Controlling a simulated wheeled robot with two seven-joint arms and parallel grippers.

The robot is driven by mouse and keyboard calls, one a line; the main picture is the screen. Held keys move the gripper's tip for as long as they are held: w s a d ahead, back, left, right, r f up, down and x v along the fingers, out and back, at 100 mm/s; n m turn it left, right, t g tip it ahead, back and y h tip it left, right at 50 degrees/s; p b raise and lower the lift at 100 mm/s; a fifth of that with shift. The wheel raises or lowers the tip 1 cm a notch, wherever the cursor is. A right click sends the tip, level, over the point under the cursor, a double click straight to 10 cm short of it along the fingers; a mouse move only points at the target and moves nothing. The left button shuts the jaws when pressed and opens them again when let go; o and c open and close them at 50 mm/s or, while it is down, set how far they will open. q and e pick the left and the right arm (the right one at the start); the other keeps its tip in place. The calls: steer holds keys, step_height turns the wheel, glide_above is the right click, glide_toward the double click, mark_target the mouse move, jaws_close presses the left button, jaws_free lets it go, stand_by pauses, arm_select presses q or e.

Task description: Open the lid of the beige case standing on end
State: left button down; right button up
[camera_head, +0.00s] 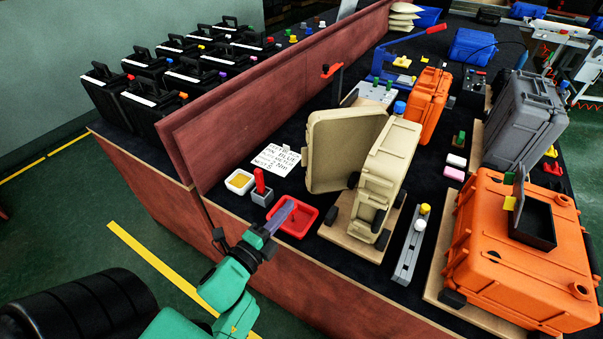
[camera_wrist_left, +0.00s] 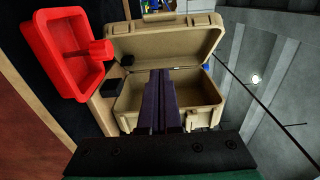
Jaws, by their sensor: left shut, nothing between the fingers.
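The beige case (camera_head: 392,165) stands on end on a wooden board near the table's front edge. Its lid (camera_head: 340,148) stands open, swung out to the left. In the left wrist view the lid (camera_wrist_left: 165,42) is apart from the case body (camera_wrist_left: 205,116), and the hollow inside shows. My left gripper (camera_head: 284,212) is shut and empty, over the red tray and left of the case in the head view. In the left wrist view its fingers (camera_wrist_left: 164,75) point toward the case opening and cover part of it; I cannot tell contact. My right gripper is not in view.
The red tray (camera_head: 310,229) lies left of the case. A white tray (camera_head: 240,182) and a red-handled item (camera_head: 261,188) are beside it. A grey rail (camera_head: 410,248) and an orange case (camera_head: 520,255) stand to the right. A low wall (camera_head: 270,90) runs behind.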

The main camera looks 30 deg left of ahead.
arm_select(q)
steer(key=p, duration=0.2)
glide_toward(310, 165)
steer(key=w+d, duration=0.3)
steer(key=w, duration=0.1)
steer(key=shift+w+a+p, duration=0.45)
steer(key=shift+w+a, duration=0.7)
